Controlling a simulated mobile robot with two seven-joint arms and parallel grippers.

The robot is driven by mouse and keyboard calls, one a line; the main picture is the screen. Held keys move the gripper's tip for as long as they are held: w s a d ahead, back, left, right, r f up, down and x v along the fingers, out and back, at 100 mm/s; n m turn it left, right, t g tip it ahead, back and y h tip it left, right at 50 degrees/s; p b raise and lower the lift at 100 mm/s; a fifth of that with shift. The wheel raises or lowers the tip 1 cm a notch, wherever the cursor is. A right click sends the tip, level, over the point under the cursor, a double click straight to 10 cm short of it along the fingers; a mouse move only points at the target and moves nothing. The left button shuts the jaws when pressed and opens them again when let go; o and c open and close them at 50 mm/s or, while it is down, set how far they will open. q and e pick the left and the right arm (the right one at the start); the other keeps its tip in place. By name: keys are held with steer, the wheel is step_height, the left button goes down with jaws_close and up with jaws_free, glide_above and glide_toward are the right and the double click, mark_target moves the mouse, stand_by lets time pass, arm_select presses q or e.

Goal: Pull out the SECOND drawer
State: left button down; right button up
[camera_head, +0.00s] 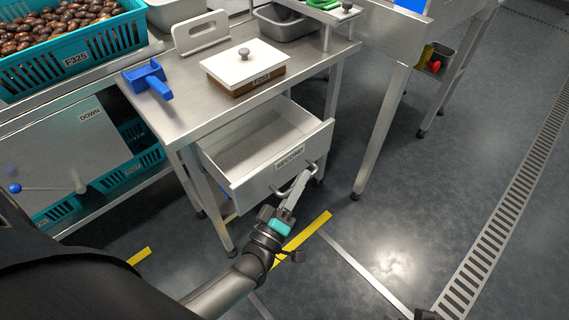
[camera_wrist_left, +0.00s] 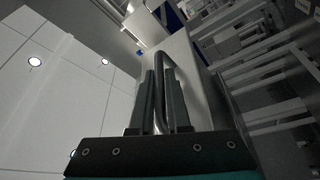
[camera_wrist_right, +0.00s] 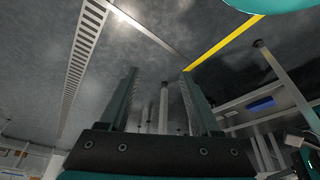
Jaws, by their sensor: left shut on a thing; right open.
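The drawer labelled SECOND (camera_head: 280,166) hangs under the steel table in the head view. It stands pulled out, and its inside looks empty. Its bar handle (camera_head: 294,183) is on the front face. My left gripper (camera_head: 299,184) is at this handle, shut on it. In the left wrist view the handle (camera_wrist_left: 165,62) runs between the two fingers of my left gripper (camera_wrist_left: 160,95). My right gripper (camera_wrist_right: 160,95) is open and empty in the right wrist view, apart from any object. In the head view only a small dark part shows at the bottom edge.
On the steel table (camera_head: 190,112) stand a lidded box (camera_head: 245,65), a blue scoop (camera_head: 148,78) and a white board (camera_head: 202,33). A teal crate of dates (camera_head: 75,62) is at the upper left. Table legs flank the drawer; the floor at right is clear.

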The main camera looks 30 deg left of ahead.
arm_select(q)
steer(key=shift+s+d, duration=0.25)
steer(key=shift+d, duration=0.4)
steer(key=shift+s+d, duration=0.3)
steer(key=shift+d, duration=0.3)
steer(key=shift+s+d, duration=0.25)
steer(key=shift+d, duration=0.4)
arm_select(e)
steer(key=shift+s+f, duration=0.15)
steer(key=shift+f, duration=0.55)
arm_select(q)
steer(key=c, duration=0.9)
jaws_free()
steer(key=p+v, duration=0.2)
steer(key=v, duration=1.3)
steer(key=shift+s, duration=0.15)
arm_select(e)
steer(key=f, duration=0.1)
steer(key=s+f, duration=0.1)
steer(key=f, duration=0.1)
steer(key=shift+s+d+f+g, duration=0.1)
steer(key=shift+g, duration=0.2)
